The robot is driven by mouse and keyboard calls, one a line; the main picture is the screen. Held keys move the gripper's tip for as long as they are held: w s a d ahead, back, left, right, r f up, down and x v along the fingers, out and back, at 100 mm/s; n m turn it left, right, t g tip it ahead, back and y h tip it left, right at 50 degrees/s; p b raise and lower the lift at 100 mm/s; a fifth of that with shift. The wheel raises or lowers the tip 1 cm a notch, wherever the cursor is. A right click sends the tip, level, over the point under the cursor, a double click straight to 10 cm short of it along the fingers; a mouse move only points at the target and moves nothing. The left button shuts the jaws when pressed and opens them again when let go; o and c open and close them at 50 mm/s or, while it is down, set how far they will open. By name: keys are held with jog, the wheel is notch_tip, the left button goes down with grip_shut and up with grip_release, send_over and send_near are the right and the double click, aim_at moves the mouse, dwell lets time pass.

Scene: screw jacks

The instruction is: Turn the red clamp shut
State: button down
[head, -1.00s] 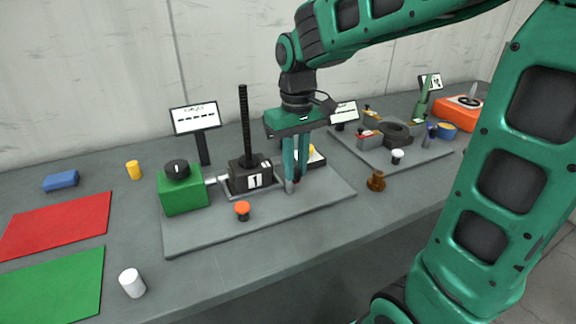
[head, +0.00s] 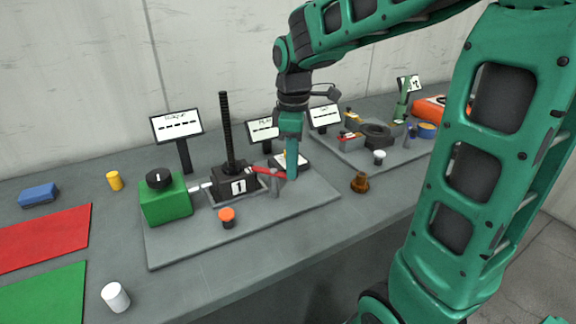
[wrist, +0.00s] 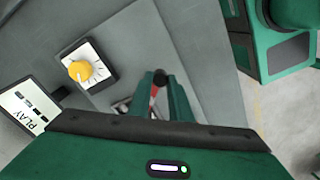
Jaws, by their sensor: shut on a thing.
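The red clamp (head: 278,176) is a red lever beside the black screw jack (head: 234,182), which has a tall upright threaded rod and a label "1". Its lever runs to the right from near the jack, above a small grey post. My gripper (head: 291,178) points down at the lever's right end and is shut on it. In the wrist view, a bit of the red clamp (wrist: 155,92) shows between the two green fingers (wrist: 168,95). The fingers hide part of the lever.
A green box with a black knob (head: 165,198) joins the jack on the left. An orange button (head: 227,217) stands in front. A yellow knob on a dial plate (wrist: 80,71) sits close to my fingers. A brown piece (head: 360,182) stands to the right.

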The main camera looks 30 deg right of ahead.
jog(key=shift+w+d+r+n, duration=0.1)
jog(key=shift+w+d+n, duration=0.15)
jog(key=shift+n, duration=0.35)
jog(key=c, duration=1.6)
grip_release()
notch_tip(320, 180, up, 11)
jog(key=shift+f, duration=0.15)
